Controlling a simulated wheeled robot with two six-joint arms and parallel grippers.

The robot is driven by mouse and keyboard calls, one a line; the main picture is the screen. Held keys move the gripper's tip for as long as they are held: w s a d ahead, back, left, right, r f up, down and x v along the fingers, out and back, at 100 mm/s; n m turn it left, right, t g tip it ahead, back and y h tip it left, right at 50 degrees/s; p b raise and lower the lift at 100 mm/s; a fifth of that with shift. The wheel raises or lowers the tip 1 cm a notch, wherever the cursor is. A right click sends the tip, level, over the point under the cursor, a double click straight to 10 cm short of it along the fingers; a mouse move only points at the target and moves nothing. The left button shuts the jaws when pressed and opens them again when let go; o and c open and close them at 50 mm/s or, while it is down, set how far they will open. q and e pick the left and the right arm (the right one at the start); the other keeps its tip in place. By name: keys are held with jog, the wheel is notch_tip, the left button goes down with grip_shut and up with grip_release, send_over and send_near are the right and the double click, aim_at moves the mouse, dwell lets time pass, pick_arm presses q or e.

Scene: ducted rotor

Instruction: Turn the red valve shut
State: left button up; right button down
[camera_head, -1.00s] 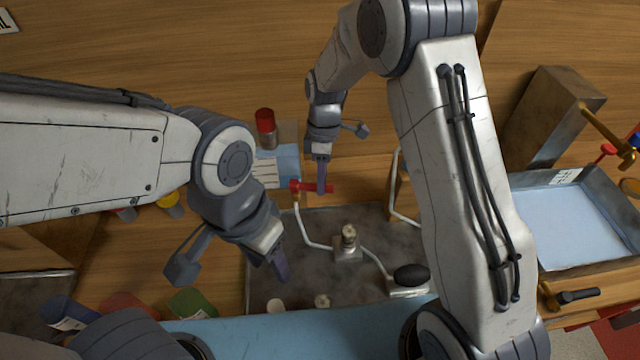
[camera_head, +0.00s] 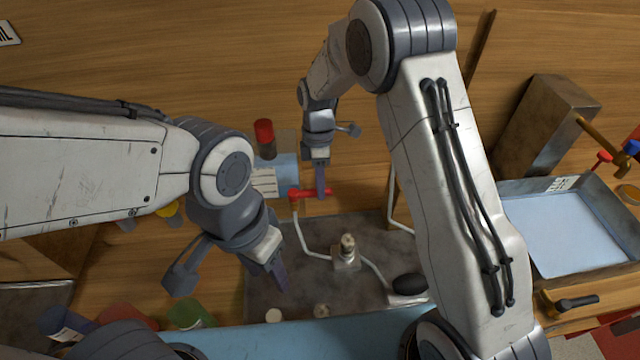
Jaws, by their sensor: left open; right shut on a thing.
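The red valve (camera_head: 296,193) sits at the back edge of the dark metal plate, on top of a thin white pipe (camera_head: 306,240). Its red lever points to the right in the picture. My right gripper (camera_head: 320,190) reaches down from above and is shut on the lever near its outer end. The fingers cover part of the lever. My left gripper (camera_head: 280,280) is open and empty, pointing down over the left part of the plate, apart from the valve.
The dark plate (camera_head: 375,228) carries a brass fitting (camera_head: 347,245) and a black knob (camera_head: 409,284). A red-capped jar (camera_head: 265,140) stands behind the valve. Several coloured cups stand front left.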

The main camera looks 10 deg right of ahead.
jog(key=c, duration=0.7)
grip_release()
jog(key=shift+w, duration=0.1)
jog(key=r, duration=0.3)
jog(key=w+r+b, duration=0.1)
jog(key=r, duration=0.3)
jog(key=w+r, duration=0.1)
jog(key=r, duration=0.2)
jog(key=shift+r+b, duration=0.2)
jog(key=shift+b, duration=0.15)
jog(key=s+a+r+m+t, duration=0.1)
jog(key=s+a+r+m, duration=0.1)
jog(key=s, duration=0.4)
jog(key=s+a+r+m, duration=0.2)
jog(key=s, duration=0.4)
jog(key=s+d+m, duration=0.1)
jog(key=s+m, duration=0.1)
jog(key=s, duration=0.3)
jog(key=s+d+f+m, duration=0.1)
jog(key=s+m, duration=0.1)
jog(key=s, duration=0.4)
jog(key=s+f+m+t+y, duration=0.1)
jog(key=s+m, duration=0.2)
jog(key=s, duration=0.3)
jog(key=shift+s+d+f, duration=0.15)
jog(key=shift+d+f, duration=0.1)
jog(key=shift+d, duration=0.15)
